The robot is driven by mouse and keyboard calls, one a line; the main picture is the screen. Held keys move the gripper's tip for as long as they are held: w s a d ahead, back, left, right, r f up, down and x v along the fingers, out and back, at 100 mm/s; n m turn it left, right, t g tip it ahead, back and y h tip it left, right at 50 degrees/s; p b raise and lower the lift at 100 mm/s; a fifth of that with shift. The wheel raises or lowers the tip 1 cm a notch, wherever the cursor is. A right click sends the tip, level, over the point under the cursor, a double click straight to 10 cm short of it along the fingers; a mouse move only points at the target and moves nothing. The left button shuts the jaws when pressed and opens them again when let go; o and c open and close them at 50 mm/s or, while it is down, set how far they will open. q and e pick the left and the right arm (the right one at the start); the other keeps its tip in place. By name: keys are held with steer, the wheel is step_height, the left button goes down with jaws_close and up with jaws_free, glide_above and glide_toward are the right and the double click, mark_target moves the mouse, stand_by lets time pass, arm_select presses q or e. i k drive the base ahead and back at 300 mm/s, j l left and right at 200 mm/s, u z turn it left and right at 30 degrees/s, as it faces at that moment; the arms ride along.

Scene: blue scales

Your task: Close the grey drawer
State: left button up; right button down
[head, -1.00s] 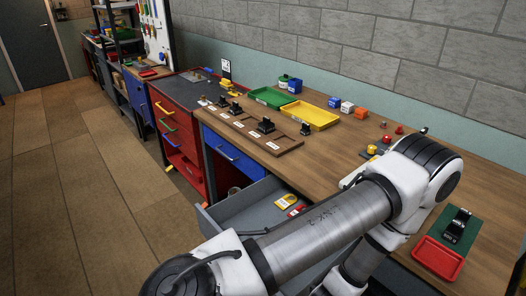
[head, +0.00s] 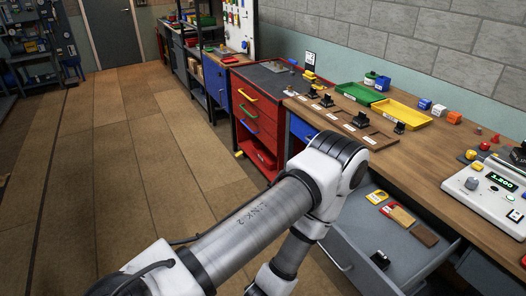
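The grey drawer (head: 385,222) stands open at the lower right of the head view, pulled out from under the wooden bench. Its front with a bar handle (head: 336,258) faces left, partly behind one of my arms. Inside lie a yellow item (head: 377,197), a red-and-yellow item (head: 398,214), a brown block (head: 425,235) and a small black item (head: 380,259). The arm crosses in front of the drawer's left side and bends down out of the picture. Neither gripper shows, so I cannot tell whether one touches the drawer.
The wooden bench (head: 400,160) carries a green tray (head: 358,92), a yellow tray (head: 401,113), small blocks and a white scale (head: 487,192). A red drawer cabinet (head: 262,125) stands beyond the blue drawer (head: 303,128). The wooden floor (head: 120,170) at left is clear.

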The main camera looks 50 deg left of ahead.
mark_target(360, 230)
steer(key=i+l+u, duration=0.2)
steer(key=u, duration=0.2)
steer(key=i+l+u, duration=0.15)
steer(key=l+u, duration=0.3)
steer(key=i+l+u, duration=0.1)
steer(key=u, duration=0.3)
steer(key=l+u, duration=0.85)
steer(key=l, duration=0.2)
steer(key=k+j+z, duration=0.1)
steer(key=k+z, duration=0.55)
